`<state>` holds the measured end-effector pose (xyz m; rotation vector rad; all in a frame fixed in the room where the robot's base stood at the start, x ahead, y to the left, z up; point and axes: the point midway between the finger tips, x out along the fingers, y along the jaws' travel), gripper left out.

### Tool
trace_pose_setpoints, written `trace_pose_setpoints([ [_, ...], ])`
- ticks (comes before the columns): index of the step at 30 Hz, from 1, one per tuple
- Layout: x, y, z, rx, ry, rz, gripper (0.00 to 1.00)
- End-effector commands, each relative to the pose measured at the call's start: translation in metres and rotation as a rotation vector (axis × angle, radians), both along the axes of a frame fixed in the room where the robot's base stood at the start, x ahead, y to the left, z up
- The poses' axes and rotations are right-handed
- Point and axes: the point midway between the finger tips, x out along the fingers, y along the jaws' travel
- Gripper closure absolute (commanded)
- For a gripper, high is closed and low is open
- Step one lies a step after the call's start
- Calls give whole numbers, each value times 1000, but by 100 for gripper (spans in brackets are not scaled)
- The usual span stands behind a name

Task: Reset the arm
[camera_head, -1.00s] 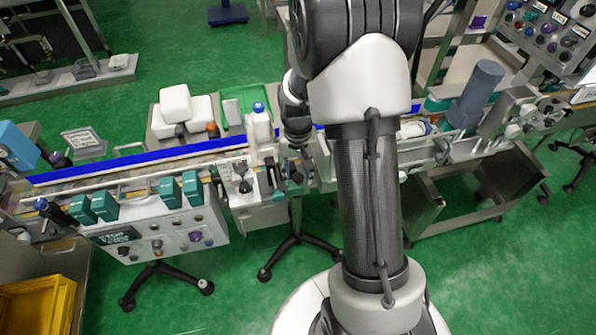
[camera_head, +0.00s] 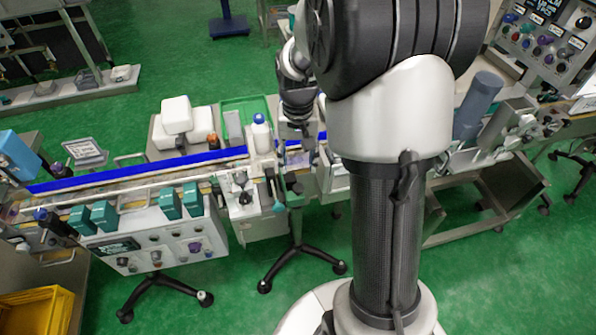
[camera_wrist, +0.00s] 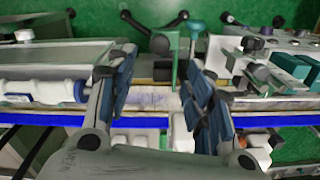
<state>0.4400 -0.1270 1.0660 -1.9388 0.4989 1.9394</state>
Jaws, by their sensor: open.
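My arm rises in front of the line in the head view and bends over at the top. My gripper (camera_head: 298,133) hangs down above the conveyor, just right of a white bottle with a blue cap (camera_head: 262,134). In the wrist view my gripper (camera_wrist: 158,98) has its two blue-padded fingers spread wide. Nothing is between them except the conveyor surface (camera_wrist: 155,100) seen below. The gripper's tips are small in the head view, and my arm hides part of the line.
The conveyor with its blue rail (camera_head: 130,167) runs across the scene. Teal boxes (camera_head: 104,215) line its front, and white blocks (camera_head: 177,117) stand behind. A green tray (camera_head: 246,104) lies behind the bottle. A knobbed control panel (camera_head: 545,45) is at upper right. Green floor (camera_head: 250,60) is open behind.

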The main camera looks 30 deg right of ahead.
Motion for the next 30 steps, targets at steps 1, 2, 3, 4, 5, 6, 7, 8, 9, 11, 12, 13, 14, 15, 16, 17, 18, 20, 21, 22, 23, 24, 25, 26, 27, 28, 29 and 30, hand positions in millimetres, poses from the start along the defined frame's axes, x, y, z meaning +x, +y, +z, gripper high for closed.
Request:
trace_pose_setpoints([
  [1, 1, 0, 8, -1, -4, 0, 52],
  [2, 1, 0, 11, -1, -3, 0, 52],
  [3, 1, 0, 14, -1, -2, 0, 52],
  [4, 0, 0, 16, -1, -2, 0, 52],
  [5, 0, 0, 18, 0, -1, 0, 52],
  [6, 0, 0, 19, 0, 0, 0, 52],
  [7, 0, 0, 20, 0, 1, 0, 52],
  [8, 0, 0, 21, 0, 1, 0, 52],
  [9, 0, 0, 21, 0, 1, 0, 52],
  [11, 0, 0, 21, 0, 1, 0, 52],
  [12, 0, 0, 21, 0, 1, 0, 52],
  [13, 0, 0, 21, 0, 1, 0, 52],
  [14, 0, 0, 21, 0, 1, 0, 52],
  [15, 0, 0, 21, 0, 1, 0, 52],
  [16, 0, 0, 21, 0, 1, 0, 52],
  [17, 0, 0, 21, 0, 1, 0, 52],
  [18, 0, 0, 21, 0, 1, 0, 52],
  [20, 0, 0, 21, 0, 1, 0, 52],
  [21, 0, 0, 21, 0, 1, 0, 52],
  [22, 0, 0, 21, 0, 0, 1, 52],
  [23, -1, 1, 22, -1, -2, 2, 52],
  [24, -2, 3, 26, -2, -7, 7, 52],
  [25, -3, 5, 30, -4, -13, 13, 52],
  [26, -6, 8, 35, -6, -19, 21, 52],
  [27, -10, 13, 44, -10, -33, 37, 52],
  [28, -14, 18, 52, -13, -45, 52, 52],
  [29, -19, 24, 60, -18, -59, 69, 52],
  [30, -28, 32, 73, -24, -81, 93, 52],
])
